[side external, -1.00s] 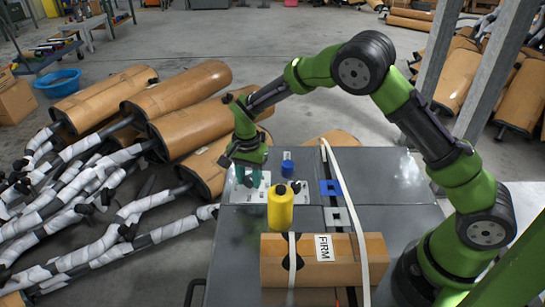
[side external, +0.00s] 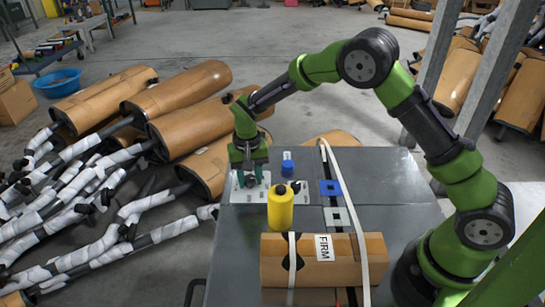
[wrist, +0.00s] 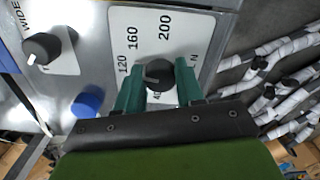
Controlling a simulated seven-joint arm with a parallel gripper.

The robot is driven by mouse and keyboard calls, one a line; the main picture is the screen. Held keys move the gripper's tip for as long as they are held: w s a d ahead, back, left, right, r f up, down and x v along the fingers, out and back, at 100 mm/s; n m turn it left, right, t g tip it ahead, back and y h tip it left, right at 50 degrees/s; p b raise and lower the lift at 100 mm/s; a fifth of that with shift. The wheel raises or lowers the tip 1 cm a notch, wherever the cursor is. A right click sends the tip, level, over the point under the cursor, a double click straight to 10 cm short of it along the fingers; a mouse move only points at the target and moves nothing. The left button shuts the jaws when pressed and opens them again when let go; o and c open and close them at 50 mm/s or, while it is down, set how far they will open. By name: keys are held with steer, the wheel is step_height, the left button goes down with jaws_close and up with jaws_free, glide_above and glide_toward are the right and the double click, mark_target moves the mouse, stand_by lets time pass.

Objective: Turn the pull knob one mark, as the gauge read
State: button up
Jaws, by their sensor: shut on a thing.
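The dark round pull knob (wrist: 158,73) sits on a white dial plate (wrist: 171,30) marked 120, 160, 200 and N in the wrist view. A light line on the knob points leftward, below the 120; lower marks are partly hidden. My gripper (wrist: 159,82) has a green finger on each side of the knob and is shut on it. In the side external view, my gripper (side external: 249,180) reaches down to the plate at the panel's left edge, and the fingers hide the knob there.
Another dark knob (wrist: 42,48) sits on a plate marked WIDE. A blue cap (wrist: 88,102) stands nearby. A yellow bottle (side external: 281,209) stands close to my gripper. A strapped brown box (side external: 340,263) labelled FIRM lies on the grey table (side external: 395,180).

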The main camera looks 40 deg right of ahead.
mark_target(250, 178)
steer(key=shift+n, duration=0.8)
steer(key=o, duration=1)
steer(key=shift+o, duration=0.2)
step_height(250, 178, up, 17)
